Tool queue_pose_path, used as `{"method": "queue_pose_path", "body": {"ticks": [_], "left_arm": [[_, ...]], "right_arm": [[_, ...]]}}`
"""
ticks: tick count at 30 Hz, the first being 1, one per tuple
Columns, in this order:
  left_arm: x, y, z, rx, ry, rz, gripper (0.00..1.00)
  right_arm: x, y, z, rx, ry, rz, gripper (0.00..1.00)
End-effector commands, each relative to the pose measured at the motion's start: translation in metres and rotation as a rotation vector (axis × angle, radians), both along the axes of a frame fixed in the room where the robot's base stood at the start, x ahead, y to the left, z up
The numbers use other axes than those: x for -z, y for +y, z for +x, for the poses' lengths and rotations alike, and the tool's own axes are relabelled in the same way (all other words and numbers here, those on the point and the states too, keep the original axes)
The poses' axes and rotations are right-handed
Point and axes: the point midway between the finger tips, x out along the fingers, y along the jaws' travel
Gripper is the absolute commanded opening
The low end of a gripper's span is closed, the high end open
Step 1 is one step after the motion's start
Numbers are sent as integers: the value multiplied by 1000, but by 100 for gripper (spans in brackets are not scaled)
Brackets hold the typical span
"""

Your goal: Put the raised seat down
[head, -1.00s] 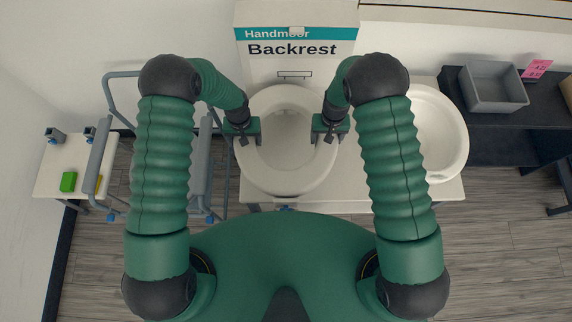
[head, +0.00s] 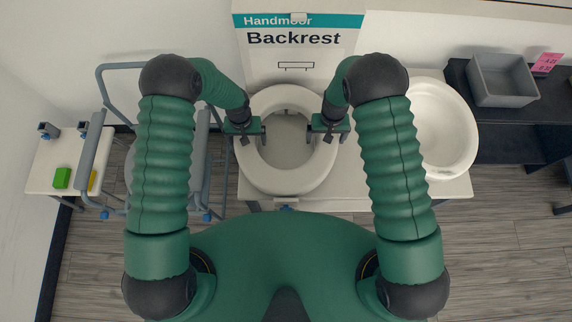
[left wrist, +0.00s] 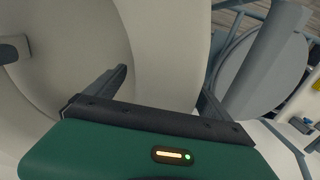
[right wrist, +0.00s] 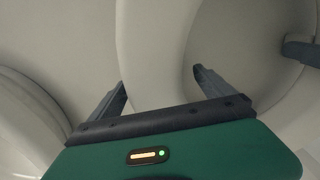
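The raised seat (head: 285,183) is a thick white ring lying level over the white bench (head: 355,194), in front of the backrest box (head: 300,62). Its contact with the bench is hidden. My left gripper (head: 250,136) is at the ring's left side and my right gripper (head: 322,134) at its right side. Each has one finger inside the hole and one outside. In the left wrist view the fingers stand wide apart with the rim (left wrist: 165,60) between them. In the right wrist view the fingers also stand apart around the rim (right wrist: 155,55). Both grippers look open.
A white basin (head: 462,130) stands close on the right of the bench. A grey-framed chair (head: 95,145) is on the left, beside a small white table (head: 45,175) with a green block (head: 62,178). A grey bin (head: 503,82) sits on a dark shelf at right.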

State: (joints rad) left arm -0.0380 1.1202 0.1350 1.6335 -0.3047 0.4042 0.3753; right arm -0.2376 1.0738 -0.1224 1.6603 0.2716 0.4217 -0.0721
Motion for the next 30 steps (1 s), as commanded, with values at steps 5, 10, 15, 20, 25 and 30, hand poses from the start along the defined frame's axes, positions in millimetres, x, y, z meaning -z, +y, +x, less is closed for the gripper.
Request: {"method": "queue_pose_path", "body": {"ticks": [5, 10, 15, 20, 25, 30], "left_arm": [[0, 1, 0, -2, 1, 2, 93], [-7, 2, 1, -2, 0, 2, 93], [-43, 2, 2, -3, -3, 2, 93], [-84, 2, 1, -2, -3, 2, 93], [-112, 2, 1, -1, -1, 1, 93], [-120, 2, 1, -1, 1, 1, 93]], "right_arm": [[0, -1, 0, 1, 0, -2, 93], [0, -2, 1, 2, 1, -2, 93], [0, -2, 0, 2, 0, -3, 93], [0, -2, 0, 2, 0, -3, 93], [0, -2, 1, 3, 1, -3, 93], [-9, -2, 2, 3, -3, -2, 93]]}}
